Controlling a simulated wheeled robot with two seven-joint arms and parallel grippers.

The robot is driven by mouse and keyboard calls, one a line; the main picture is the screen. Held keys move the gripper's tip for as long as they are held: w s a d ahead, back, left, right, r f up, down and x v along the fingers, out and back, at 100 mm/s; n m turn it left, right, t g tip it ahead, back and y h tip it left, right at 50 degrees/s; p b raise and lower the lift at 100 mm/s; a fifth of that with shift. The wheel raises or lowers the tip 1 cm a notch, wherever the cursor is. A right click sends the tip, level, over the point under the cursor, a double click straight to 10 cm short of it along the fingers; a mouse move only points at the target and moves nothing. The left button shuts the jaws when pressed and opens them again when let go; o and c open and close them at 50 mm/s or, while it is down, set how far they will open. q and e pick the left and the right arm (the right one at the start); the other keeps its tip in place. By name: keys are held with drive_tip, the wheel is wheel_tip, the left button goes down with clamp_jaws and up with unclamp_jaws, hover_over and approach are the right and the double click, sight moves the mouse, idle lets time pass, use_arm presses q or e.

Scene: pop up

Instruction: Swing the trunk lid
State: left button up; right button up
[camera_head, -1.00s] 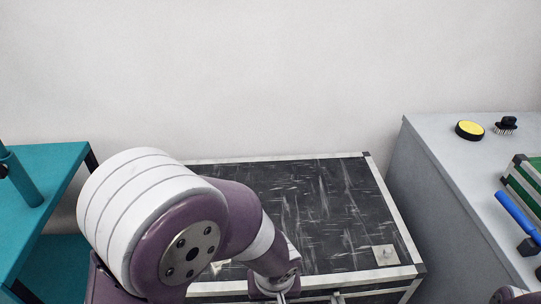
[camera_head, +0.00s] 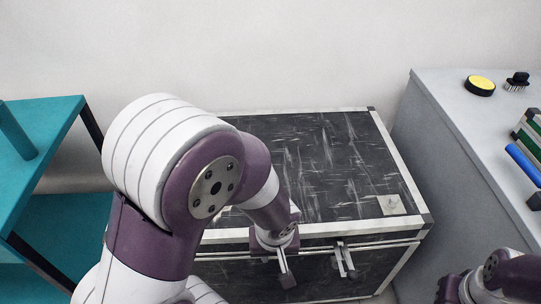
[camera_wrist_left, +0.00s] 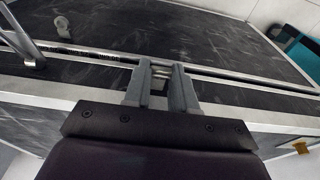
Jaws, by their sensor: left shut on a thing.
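The trunk (camera_head: 395,262) is a black, scuffed box with silver edging, standing against the wall. Its lid (camera_head: 330,165) lies flat on top and looks down, with a narrow dark band below its front edge. My left gripper (camera_head: 287,276) is at the trunk's front, left of a small metal latch (camera_head: 345,262). In the left wrist view its two fingers (camera_wrist_left: 162,88) are shut at the silver rail (camera_wrist_left: 215,77) along the lid's front. The exact part between the fingertips is mostly hidden. My left arm covers the lid's left side.
A teal table (camera_head: 45,118) stands at the left. A grey cabinet (camera_head: 440,135) stands close to the trunk's right, with a yellow round sponge (camera_head: 480,84), a brush (camera_head: 516,81) and a blue tool (camera_head: 524,163) on top. My right arm shows at bottom right.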

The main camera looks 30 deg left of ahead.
use_arm(q)
drive_tip(key=w+a+r+p, duration=0.2)
drive_tip(key=w+r+p, duration=0.1)
drive_tip(key=r+p, duration=0.9)
drive_tip(key=shift+r+p, duration=0.35)
drive_tip(key=shift+r, duration=0.45)
drive_tip(key=shift+w+a+r+p, duration=0.1)
drive_tip(key=shift+w+r+p, duration=0.1)
drive_tip(key=shift+r+p, duration=0.25)
drive_tip(key=shift+w+r+p, duration=0.15)
drive_tip(key=shift+r+p, duration=0.3)
drive_tip(key=shift+w+a+r+p, duration=0.1)
drive_tip(key=shift+w+r+p, duration=0.05)
drive_tip(key=shift+r+p, duration=0.2)
clamp_jaws()
drive_tip(key=w+a+r+p, duration=0.1)
drive_tip(key=w+r+p, duration=0.1)
drive_tip(key=r+p, duration=0.3)
drive_tip(key=w+a+r+p, duration=0.2)
drive_tip(key=w+r+p, duration=0.1)
drive_tip(key=r+p, duration=0.3)
drive_tip(key=shift+w+a+p, duration=0.25)
drive_tip(key=shift+p, duration=0.2)
